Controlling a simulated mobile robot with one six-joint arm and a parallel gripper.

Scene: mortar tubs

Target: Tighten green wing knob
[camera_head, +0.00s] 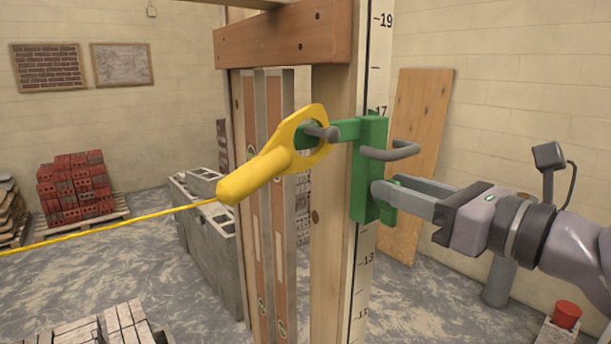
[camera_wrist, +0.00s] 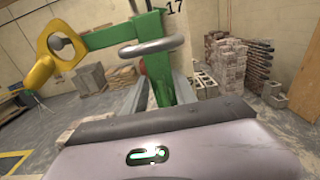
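A green bracket (camera_head: 369,150) with a grey bent handle sits on the wooden post beside a number scale; it also shows in the wrist view (camera_wrist: 162,85). The green wing knob (camera_head: 388,216) is on the bracket's lower right side, mostly hidden by the fingers. My gripper (camera_head: 386,188) reaches in from the right, one finger on each side of the knob. I cannot tell whether both fingers press on it. A yellow holder (camera_head: 256,175) hangs on the bracket's left arm, with a yellow line (camera_head: 120,224) running left from it.
Orange and grey levels (camera_head: 265,200) stand left of the post, before grey blocks (camera_head: 212,245). A red brick stack (camera_head: 75,190) stands on a pallet at the back left. A plank (camera_head: 418,130) leans on the wall behind my gripper. A red tub (camera_head: 567,314) stands at lower right.

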